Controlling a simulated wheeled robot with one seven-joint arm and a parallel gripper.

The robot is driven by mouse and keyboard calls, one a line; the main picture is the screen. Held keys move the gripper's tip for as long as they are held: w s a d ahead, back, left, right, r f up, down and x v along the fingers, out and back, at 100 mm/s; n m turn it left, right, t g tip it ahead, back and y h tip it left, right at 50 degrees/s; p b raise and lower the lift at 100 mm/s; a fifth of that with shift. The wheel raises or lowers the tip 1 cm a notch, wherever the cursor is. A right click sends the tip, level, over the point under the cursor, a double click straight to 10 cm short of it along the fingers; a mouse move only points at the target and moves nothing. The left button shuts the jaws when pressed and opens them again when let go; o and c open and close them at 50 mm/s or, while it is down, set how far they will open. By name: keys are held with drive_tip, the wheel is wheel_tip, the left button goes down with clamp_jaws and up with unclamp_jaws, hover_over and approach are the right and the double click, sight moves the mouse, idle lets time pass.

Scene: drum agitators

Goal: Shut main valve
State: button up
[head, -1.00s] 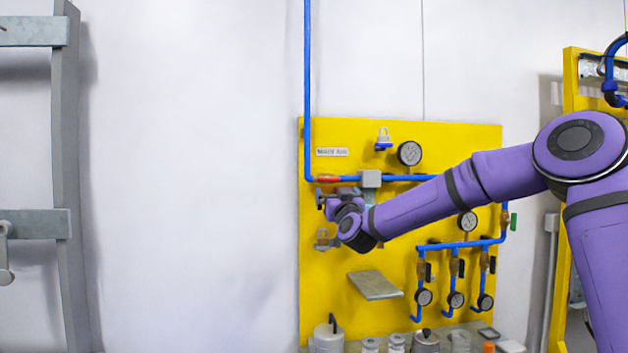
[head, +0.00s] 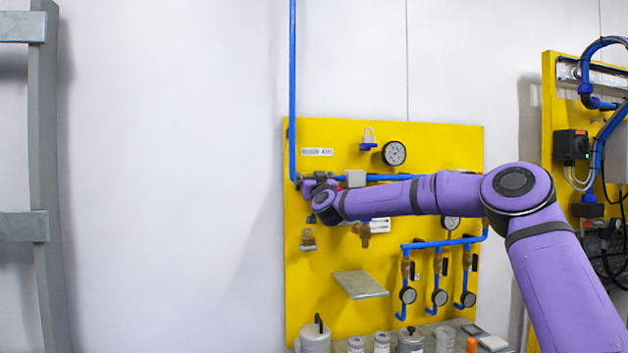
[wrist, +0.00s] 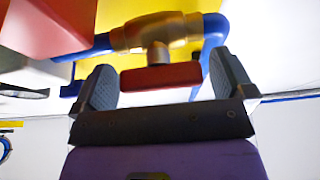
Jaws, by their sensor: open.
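The main valve has a brass body (wrist: 155,34) on a blue pipe (wrist: 215,40) and a red handle (wrist: 160,76), seen close up in the wrist view. My gripper (wrist: 165,88) is open, with one dark finger on each side of the handle. The handle's ends lie close to both fingers; I cannot tell whether they touch. In the head view my gripper (head: 312,186) is at the upper left of the yellow board (head: 420,320), below the white label (head: 317,152). There the arm and gripper hide the valve.
A gauge (head: 394,153) and a padlock on a blue holder (head: 368,138) sit above the arm. A grey rack (head: 45,200) stands at left; the wall between is clear.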

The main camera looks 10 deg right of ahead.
drive_tip(key=c, duration=0.9)
drive_tip(key=shift+r+m, duration=0.1)
drive_tip(key=shift+m, duration=0.3)
drive_tip(key=shift+a+m+h, duration=0.1)
drive_tip(key=shift+m+h, duration=0.9)
drive_tip(key=shift+m, duration=0.6)
drive_tip(key=m+h, duration=0.1)
drive_tip(key=m, duration=0.1)
drive_tip(key=m+g+h, duration=0.1)
drive_tip(key=m, duration=0.2)
drive_tip(key=m+g+h, duration=0.1)
drive_tip(key=m, duration=0.2)
drive_tip(key=shift+d+h, duration=0.25)
drive_tip(key=shift+h, duration=0.15)
drive_tip(key=m+g, duration=0.1)
drive_tip(key=m, duration=0.1)
drive_tip(key=m+g+h, duration=0.1)
drive_tip(key=m, duration=0.2)
drive_tip(key=shift+f+m, duration=0.2)
drive_tip(key=shift+m, duration=0.1)
drive_tip(key=m+g, duration=0.1)
drive_tip(key=m, duration=0.3)
drive_tip(key=shift+d+f+m+g, duration=0.1)
drive_tip(key=shift+m+g, duration=0.3)
